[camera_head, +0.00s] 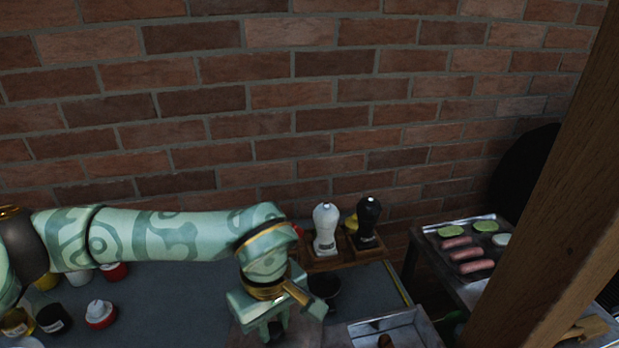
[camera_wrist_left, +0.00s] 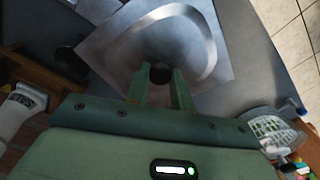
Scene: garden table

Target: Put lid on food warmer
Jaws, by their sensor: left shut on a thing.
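My left gripper (camera_head: 278,330) is low over the table in the head view, pointing down. In the left wrist view its two fingers (camera_wrist_left: 160,88) are closed on the dark round knob (camera_wrist_left: 160,72) of a metal lid (camera_wrist_left: 112,45). The lid is a square, shiny plate with a raised middle, below the fingers. In the head view only a dull part of the lid (camera_head: 246,336) shows beside the gripper. A metal open-topped container (camera_head: 412,322), which looks like the food warmer, is right of the gripper, cut off by the bottom edge, with something brown inside. My right gripper is not visible.
A wooden caddy (camera_head: 325,262) with a white bottle (camera_head: 326,228) and a black bottle (camera_head: 367,222) stands behind the gripper. A dark cup (camera_head: 324,287) is close to it. Jars (camera_head: 100,313) stand at left. A grill tray (camera_head: 428,236) and wooden post (camera_head: 560,200) are at right.

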